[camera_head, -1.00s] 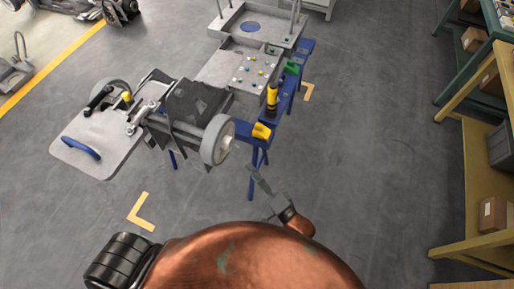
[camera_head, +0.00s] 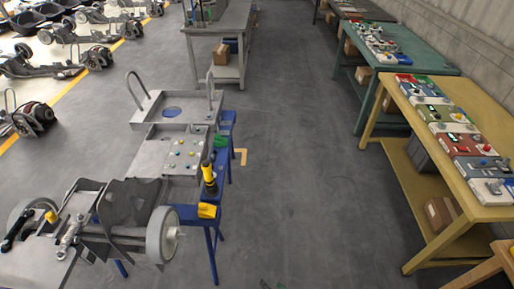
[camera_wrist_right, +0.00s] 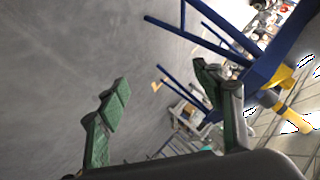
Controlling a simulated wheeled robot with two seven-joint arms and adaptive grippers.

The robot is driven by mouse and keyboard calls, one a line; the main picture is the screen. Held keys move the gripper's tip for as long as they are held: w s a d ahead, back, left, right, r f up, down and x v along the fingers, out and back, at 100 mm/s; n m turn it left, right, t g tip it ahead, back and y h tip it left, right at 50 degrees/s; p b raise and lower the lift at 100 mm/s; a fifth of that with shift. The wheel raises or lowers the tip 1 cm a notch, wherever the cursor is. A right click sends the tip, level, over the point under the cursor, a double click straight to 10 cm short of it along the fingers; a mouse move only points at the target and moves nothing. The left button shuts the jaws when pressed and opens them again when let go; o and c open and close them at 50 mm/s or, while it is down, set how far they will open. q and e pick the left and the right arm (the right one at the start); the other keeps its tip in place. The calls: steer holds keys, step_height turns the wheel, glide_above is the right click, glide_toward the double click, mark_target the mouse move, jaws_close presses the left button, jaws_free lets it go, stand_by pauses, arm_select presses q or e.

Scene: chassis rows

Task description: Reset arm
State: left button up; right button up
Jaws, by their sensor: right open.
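My right gripper (camera_head: 274,284) barely shows at the bottom edge of the head view, as small greenish tips over the floor. In the right wrist view its two green-padded fingers (camera_wrist_right: 162,92) stand wide apart, with nothing between them but floor and distant things. The gripper is open and empty. It is to the right of the blue stand (camera_head: 212,232) that bears the chassis. My left gripper is not in view.
A chassis with a grey wheel (camera_head: 162,236) and a metal deck (camera_head: 175,150) rests on the blue stand. A yellow-black tool (camera_head: 208,178) and a yellow block (camera_head: 207,211) sit at its edge. A yellow workbench (camera_head: 470,200) stands right. The floor between is clear.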

steer(key=s+d+f+n+g+h, duration=0.2)
steer(key=s+d+f+g+h, duration=0.25)
steer(key=s+d+f, duration=1.4)
steer(key=s+d+f+g, duration=0.1)
steer(key=s+d, duration=0.2)
steer(key=s, duration=0.5)
steer(key=s+d+f+n+g+h, duration=0.1)
steer(key=s+d+f, duration=0.1)
steer(key=s, duration=0.7)
steer(key=s+d+f+g+h, duration=0.1)
steer(key=s+d+f+g, duration=0.1)
steer(key=s, duration=0.7)
steer(key=shift+d+n+p, duration=0.3)
steer(key=shift+d+p, duration=0.15)
steer(key=shift+d, duration=0.35)
